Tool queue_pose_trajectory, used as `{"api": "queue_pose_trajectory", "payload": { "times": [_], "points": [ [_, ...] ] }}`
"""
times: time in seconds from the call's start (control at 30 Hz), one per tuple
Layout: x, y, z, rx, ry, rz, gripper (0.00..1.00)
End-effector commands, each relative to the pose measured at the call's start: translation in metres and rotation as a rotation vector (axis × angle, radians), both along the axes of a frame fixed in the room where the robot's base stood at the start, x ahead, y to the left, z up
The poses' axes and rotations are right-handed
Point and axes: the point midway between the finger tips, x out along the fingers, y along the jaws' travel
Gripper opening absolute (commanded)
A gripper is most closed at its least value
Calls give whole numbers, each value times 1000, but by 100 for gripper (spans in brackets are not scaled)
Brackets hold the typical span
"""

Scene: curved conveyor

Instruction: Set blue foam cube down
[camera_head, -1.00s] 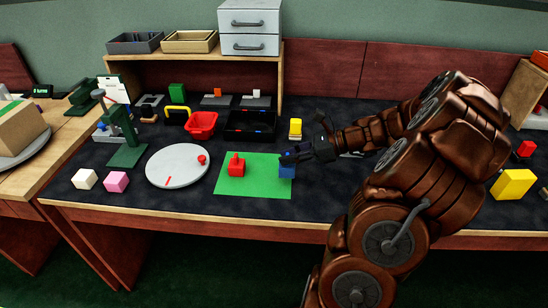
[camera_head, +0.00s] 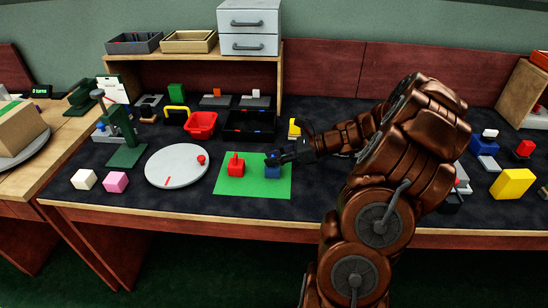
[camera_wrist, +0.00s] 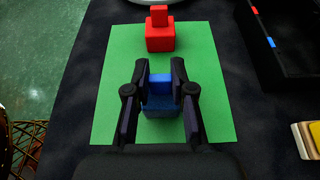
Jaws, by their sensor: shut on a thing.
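The blue foam cube (camera_head: 272,172) is over the right part of the green mat (camera_head: 253,188). It has a smaller blue block on top, which my gripper (camera_head: 273,157) grips from the right. In the wrist view my gripper (camera_wrist: 158,88) has its two dark fingers on either side of the blue top block, with the blue cube (camera_wrist: 161,106) below. I cannot tell whether the cube touches the mat. A red cube with a small red block on top (camera_head: 236,167) stands on the mat to the left, apart from the blue one.
A round white plate (camera_head: 178,178) with a red piece lies left of the mat. A red bin (camera_head: 201,124) and a black tray (camera_head: 250,126) stand behind. A yellow block (camera_head: 294,127) is behind my gripper. The mat's front strip is clear.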

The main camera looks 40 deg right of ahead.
Motion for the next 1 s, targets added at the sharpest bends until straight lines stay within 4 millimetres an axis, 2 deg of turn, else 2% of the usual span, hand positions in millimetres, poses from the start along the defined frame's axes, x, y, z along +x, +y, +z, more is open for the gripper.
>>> {"api": "queue_pose_trajectory", "payload": {
  "times": [0.07,0.1,0.33,0.7,0.83,1.0],
  "points": [
    [0,0,-1,1,1,0,8],
    [0,0,-2,2,0,1,24],
    [0,0,-1,0,0,0,48],
    [-1,-1,1,0,0,-1,48],
    [-9,-13,6,-2,-2,-4,48],
    [-28,-34,18,-2,-1,-5,48]
  ]
}}
